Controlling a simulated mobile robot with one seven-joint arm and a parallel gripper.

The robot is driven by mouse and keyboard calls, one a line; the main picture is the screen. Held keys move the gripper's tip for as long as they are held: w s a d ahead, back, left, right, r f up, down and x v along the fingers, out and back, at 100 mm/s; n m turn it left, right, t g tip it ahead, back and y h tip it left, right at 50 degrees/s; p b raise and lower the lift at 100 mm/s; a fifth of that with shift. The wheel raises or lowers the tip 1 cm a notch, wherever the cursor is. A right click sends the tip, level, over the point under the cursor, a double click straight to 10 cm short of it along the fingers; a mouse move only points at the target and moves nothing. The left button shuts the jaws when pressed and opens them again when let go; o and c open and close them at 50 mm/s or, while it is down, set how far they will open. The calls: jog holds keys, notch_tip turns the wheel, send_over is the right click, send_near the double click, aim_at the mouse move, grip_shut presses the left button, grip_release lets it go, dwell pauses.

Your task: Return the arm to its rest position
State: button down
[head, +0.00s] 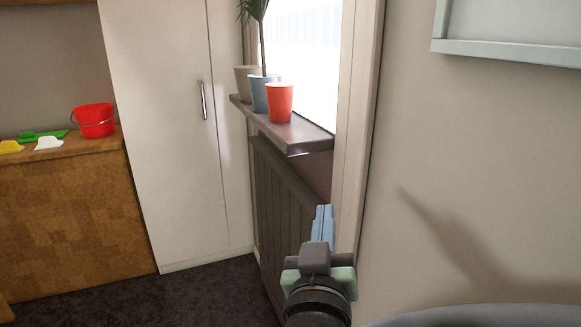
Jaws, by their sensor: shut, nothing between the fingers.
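My gripper (322,222) shows at the lower middle of the head view, at the end of my arm. Its pale blue fingers are together and point up and away from me, with nothing between them. It is in the air in front of the dark panelling below the window sill and touches nothing that I can see. Most of my arm is below the picture's lower edge.
A dark window sill (300,134) juts out beyond my gripper, bearing an orange-red pot (280,103), a blue pot and a grey pot. A bare wall (470,170) stands close on the right. A white cupboard (175,150) and a wooden counter with a red bucket (94,122) stand left.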

jog(key=s+a+r+t+y, duration=0.1)
jog(key=s+a+r+t, duration=0.15)
jog(key=s+r, duration=0.45)
jog(key=s+a+r+m+t+y, duration=0.1)
jog(key=s+r+t, duration=0.25)
jog(key=r, duration=0.75)
jog(key=s+a+r+t+y, duration=0.1)
jog(key=s+r+t, duration=0.1)
jog(key=s+r, duration=0.6)
notch_tip(320, 180, up, 20)
jog(key=w+p, duration=0.2)
jog(key=p, duration=1.6)
jog(key=shift+w+a+f, duration=0.15)
jog(key=shift+w+a, duration=0.1)
jog(key=shift+f, duration=0.1)
